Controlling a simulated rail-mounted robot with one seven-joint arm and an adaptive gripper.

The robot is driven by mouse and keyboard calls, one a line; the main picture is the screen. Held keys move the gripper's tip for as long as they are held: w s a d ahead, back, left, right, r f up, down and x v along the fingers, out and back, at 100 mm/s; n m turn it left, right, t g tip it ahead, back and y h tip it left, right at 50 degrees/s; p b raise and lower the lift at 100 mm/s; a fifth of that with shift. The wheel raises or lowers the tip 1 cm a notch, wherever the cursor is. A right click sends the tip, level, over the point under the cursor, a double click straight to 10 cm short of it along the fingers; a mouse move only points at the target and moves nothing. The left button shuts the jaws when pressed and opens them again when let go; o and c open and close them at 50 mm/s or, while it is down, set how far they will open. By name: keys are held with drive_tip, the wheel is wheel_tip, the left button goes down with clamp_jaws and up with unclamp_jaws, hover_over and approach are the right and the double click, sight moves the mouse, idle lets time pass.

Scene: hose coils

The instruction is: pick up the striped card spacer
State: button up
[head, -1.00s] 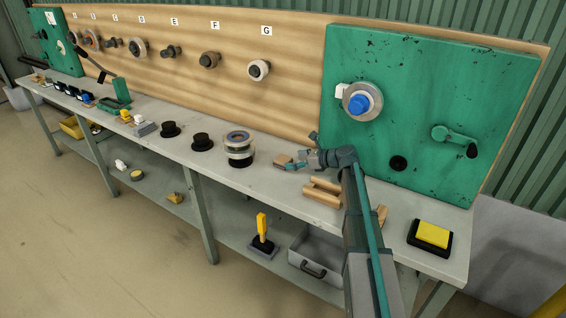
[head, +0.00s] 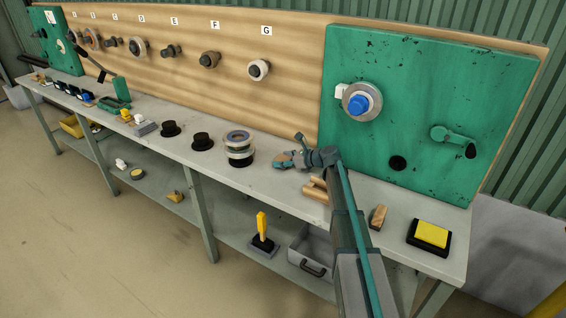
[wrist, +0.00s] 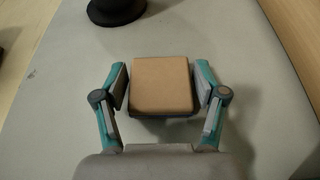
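A tan, square, card-like block (wrist: 162,84) lies on the bench between my gripper's fingers in the wrist view. Its top is plain and a dark band shows along its near edge; I cannot make out stripes. The same tan piece shows small and partly covered in the head view (head: 282,160). My gripper (wrist: 161,84) is open, with one finger on each side of the block and a narrow gap visible at both sides. In the head view my gripper (head: 290,160) is low over the bench, right of the ring stack.
A stack of grey rings (head: 239,149) stands just left of my gripper. A wooden cradle (head: 316,190), a small wooden block (head: 378,217) and a yellow pad (head: 432,235) are to the right. A green panel (head: 410,110) rises behind the bench (head: 200,165).

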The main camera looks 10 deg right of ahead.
drive_tip(key=c, duration=0.5)
drive_tip(key=shift+r, duration=0.1)
